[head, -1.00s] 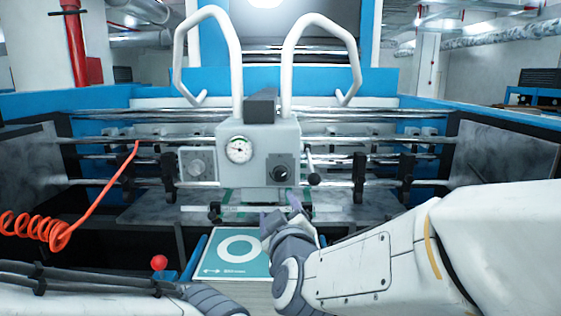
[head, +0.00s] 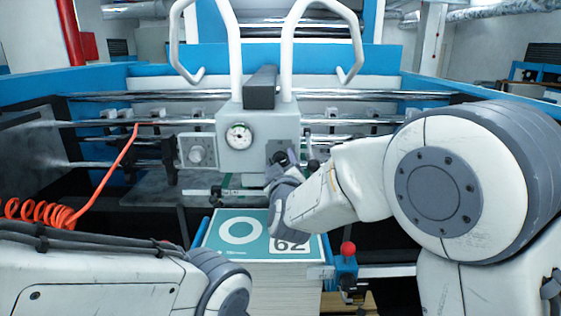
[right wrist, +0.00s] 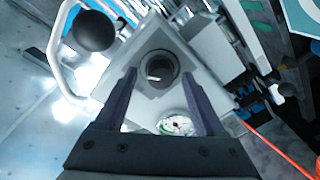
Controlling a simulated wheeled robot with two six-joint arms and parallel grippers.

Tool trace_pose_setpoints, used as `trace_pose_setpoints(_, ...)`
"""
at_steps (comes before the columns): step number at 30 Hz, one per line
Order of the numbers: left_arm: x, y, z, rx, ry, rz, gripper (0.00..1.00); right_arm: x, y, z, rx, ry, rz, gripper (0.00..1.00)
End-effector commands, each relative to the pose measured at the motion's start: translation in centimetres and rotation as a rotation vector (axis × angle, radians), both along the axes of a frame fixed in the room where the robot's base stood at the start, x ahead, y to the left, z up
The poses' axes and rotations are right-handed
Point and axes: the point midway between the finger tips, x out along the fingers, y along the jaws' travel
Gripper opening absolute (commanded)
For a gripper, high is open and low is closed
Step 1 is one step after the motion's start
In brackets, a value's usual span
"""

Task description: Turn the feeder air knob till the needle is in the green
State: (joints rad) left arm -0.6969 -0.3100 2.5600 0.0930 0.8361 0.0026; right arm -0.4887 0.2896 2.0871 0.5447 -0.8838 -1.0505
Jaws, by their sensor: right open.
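The feeder air knob (right wrist: 158,66) is dark and round with a pale mark, on a grey feeder head. In the right wrist view it sits between and just beyond the open fingertips of my right gripper (right wrist: 161,76); I cannot tell whether they reach around it. In the head view the right gripper (head: 281,168) is in front of the knob (head: 281,157) and partly hides it. The white gauge (head: 238,136) is left of the knob and also shows in the right wrist view (right wrist: 177,125). It has a green arc; its needle is too small to read.
A sheet stack with a teal top (head: 216,240) lies below the feeder head. White bent tubes (head: 234,65) rise above it. An orange coiled hose (head: 50,212) hangs at left.

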Motion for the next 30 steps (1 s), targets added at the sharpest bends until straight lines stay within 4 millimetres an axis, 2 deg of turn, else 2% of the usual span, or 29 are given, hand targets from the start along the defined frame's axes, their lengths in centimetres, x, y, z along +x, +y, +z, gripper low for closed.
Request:
trace_pose_setpoints(5,0.0,0.0,0.0,0.0,0.0,0.0,0.0,0.0,0.0,0.0,0.0,0.0,0.0,0.71)
trace_pose_setpoints(8,0.0,0.0,0.0,0.0,0.0,0.0,0.0,0.0,0.0,0.0,0.0,0.0,0.0,0.37)
trace_pose_setpoints(9,0.0,0.0,0.0,0.0,0.0,0.0,0.0,0.0,0.0,0.0,0.0,0.0,0.0,0.22)
trace_pose_setpoints(11,0.0,0.0,0.0,0.0,0.0,0.0,0.0,0.0,0.0,0.0,0.0,0.001,0.001,0.0)
trace_pose_setpoints(20,0.0,0.0,-0.5,0.0,0.0,0.0,0.0,0.0,0.0,-0.2,0.025,0.001,0.002,0.0)
trace_pose_setpoints(30,0.0,0.0,-3.7,0.0,0.0,-0.002,0.0,-0.1,0.0,-0.6,0.219,-0.001,0.003,0.0)
